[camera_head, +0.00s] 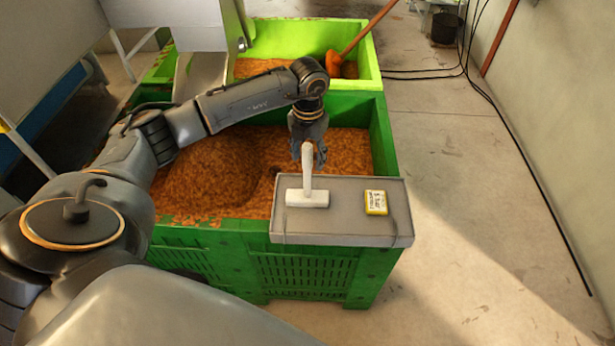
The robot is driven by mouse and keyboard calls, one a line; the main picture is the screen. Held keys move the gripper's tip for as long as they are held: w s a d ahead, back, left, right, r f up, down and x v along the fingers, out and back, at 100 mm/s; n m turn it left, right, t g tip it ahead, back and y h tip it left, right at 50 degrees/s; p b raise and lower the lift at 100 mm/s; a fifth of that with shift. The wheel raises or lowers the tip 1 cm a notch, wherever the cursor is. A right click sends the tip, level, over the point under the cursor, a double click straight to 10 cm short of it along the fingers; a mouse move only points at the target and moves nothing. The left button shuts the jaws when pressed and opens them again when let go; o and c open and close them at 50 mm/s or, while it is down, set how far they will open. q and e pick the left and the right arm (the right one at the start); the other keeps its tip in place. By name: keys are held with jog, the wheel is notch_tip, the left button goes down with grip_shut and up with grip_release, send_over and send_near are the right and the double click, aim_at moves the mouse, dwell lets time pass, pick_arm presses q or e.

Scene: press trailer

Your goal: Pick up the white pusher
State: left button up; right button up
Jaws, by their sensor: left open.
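The white pusher (308,197) has a wide head lying on a grey tray (335,225) and a handle that reaches up and away toward my left gripper. The tray sits on the near right rim of a dark green crate (210,247). My left gripper (308,160) is open and points down at the top end of the handle. The handle end overlaps the fingers in the picture, and I cannot tell whether they touch it. My right gripper is not in view.
A yellow and white labelled block (375,202) lies on the tray, right of the pusher. The dark green crate holds brown pomace (210,175). A lime green crate (362,60) with an orange-headed tool (334,63) stands behind. The floor at right is open, with black cables by the wall.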

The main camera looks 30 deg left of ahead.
aim_at(307, 177)
pick_arm(q)
jog(key=shift+a+f+p, duration=0.1)
jog(key=shift+f+p, duration=0.25)
jog(key=shift+f, duration=1.3)
jog(key=shift+c, duration=0.4)
grip_shut()
jog(key=shift+r, duration=0.1)
